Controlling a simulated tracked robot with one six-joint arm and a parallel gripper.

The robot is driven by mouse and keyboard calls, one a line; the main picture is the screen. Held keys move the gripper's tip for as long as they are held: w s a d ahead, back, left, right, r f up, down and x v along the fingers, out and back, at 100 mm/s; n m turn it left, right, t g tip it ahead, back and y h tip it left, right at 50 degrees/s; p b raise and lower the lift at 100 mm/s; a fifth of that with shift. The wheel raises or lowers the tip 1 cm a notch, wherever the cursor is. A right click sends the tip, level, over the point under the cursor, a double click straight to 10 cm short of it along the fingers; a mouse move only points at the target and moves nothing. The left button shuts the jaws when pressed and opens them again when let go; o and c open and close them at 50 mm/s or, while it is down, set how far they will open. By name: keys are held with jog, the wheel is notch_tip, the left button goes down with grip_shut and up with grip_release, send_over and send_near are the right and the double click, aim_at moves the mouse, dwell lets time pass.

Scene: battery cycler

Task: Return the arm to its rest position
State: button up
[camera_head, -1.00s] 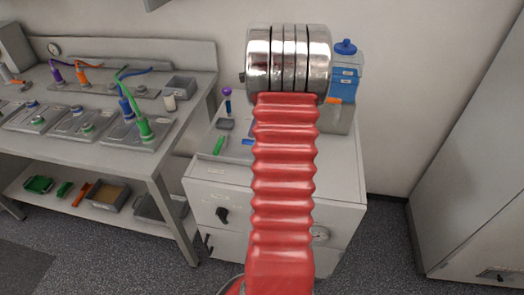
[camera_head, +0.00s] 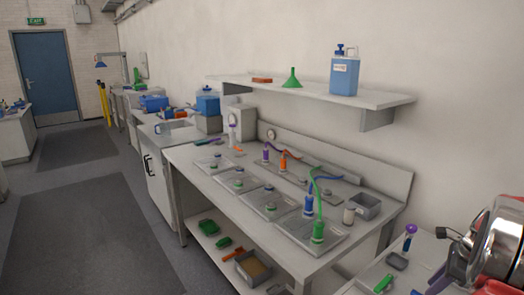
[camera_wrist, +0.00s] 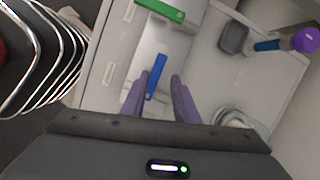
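My gripper (camera_wrist: 160,76) shows in the wrist view with its two purple-grey fingers apart and nothing held between them. It points at the pale cabinet top (camera_wrist: 215,85). A blue bar (camera_wrist: 158,62) shows in the gap between the fingers, with space on both sides; its distance from them is hard to tell. A green bar (camera_wrist: 160,11) lies beyond it.
In the wrist view a grey pad (camera_wrist: 234,38) and a purple-topped item (camera_wrist: 306,40) are at the right. In the head view a workbench (camera_head: 185,160) holds grey trays and coloured connectors, below a wall shelf (camera_head: 300,95). The floor (camera_head: 85,215) at left is open.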

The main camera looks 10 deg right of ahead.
jog(key=s+a+f+n, duration=0.1)
jog(key=s+a+n, duration=0.1)
jog(key=shift+s+f+n+g, duration=0.1)
jog(key=shift+f+n+g, duration=0.2)
jog(key=shift+f+n, duration=0.1)
jog(key=shift+s+a+r+n, duration=0.15)
jog(key=shift+a+n, duration=0.3)
jog(key=shift+a, duration=0.05)
jog(key=shift+s+a+r+n, duration=0.1)
jog(key=shift+a+r+n, duration=0.05)
jog(key=shift+a+n, duration=0.35)
jog(key=s+a+r+n+t, duration=0.1)
jog(key=a+r+n, duration=0.4)
jog(key=a, duration=0.9)
jog(key=s+a+r+n+t, duration=0.1)
jog(key=s+a+r+n, duration=0.2)
jog(key=a+n, duration=0.7)
jog(key=s+a+r+n+t+h, duration=0.1)
jog(key=a+r+n, duration=0.6)
jog(key=a, duration=1.1)
jog(key=shift+s+a+r+n, duration=0.25)
jog(key=shift+s+a+n, duration=0.15)
jog(key=shift+s+n, duration=0.45)
